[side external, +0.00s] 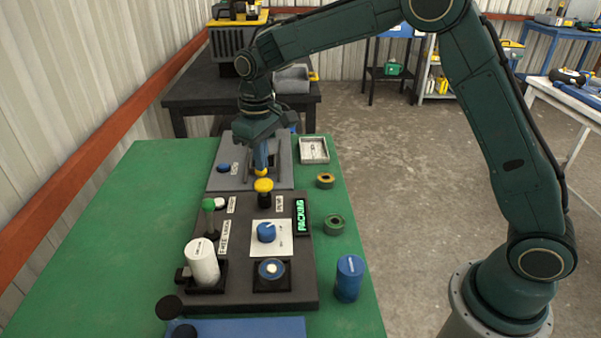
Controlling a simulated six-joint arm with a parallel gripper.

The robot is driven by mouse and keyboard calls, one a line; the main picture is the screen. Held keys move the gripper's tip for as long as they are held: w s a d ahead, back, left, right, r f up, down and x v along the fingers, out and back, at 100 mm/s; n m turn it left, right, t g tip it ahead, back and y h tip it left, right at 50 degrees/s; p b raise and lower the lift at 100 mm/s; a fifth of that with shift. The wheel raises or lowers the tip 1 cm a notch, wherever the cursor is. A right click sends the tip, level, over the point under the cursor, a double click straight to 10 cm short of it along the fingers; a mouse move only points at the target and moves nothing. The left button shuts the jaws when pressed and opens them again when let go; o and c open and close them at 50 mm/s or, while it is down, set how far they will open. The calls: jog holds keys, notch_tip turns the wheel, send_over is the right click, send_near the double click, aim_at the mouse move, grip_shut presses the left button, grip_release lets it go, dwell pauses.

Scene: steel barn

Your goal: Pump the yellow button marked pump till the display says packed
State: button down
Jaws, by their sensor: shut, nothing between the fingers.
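The yellow button (264,185) is a mushroom cap on a dark post at the far edge of the dark control panel (210,262). A white label stands beside it; its small text is hard to read. The display (301,217) at the panel's right edge shows green letters reading "PACKING". My gripper (262,170) points down with its fingers shut and empty. In the picture its tips are just above the yellow button; whether they are over it or behind it, I cannot tell. A small gap seems to show between them.
The panel also bears a blue knob (266,232), a blue-ringed button (271,268), a green-topped lever (208,205) and a white cylinder (202,262). A blue can (349,278) and two rings stand at right. The green table (100,255) is clear at left.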

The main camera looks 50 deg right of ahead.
jog(key=shift+r, duration=1.15)
jog(key=shift+r, duration=0.1)
jog(key=shift+s+d+r, duration=0.1)
jog(key=shift+s+r, duration=0.1)
jog(key=shift+r, duration=0.05)
jog(key=s+d+r+m+t, duration=0.1)
jog(key=s+d+r, duration=0.2)
jog(key=s+r, duration=0.35)
jog(key=s+d+r+t, duration=0.2)
jog(key=s+r, duration=0.2)
jog(key=s, duration=0.5)
jog(key=s+d+f+m+t, duration=0.2)
jog(key=s+d, duration=0.1)
jog(key=s, duration=1.3)
jog(key=shift+s+t, duration=0.3)
jog(key=shift+s, duration=0.05)
jog(key=shift+w+r, duration=0.15)
jog(key=shift+w, duration=0.05)
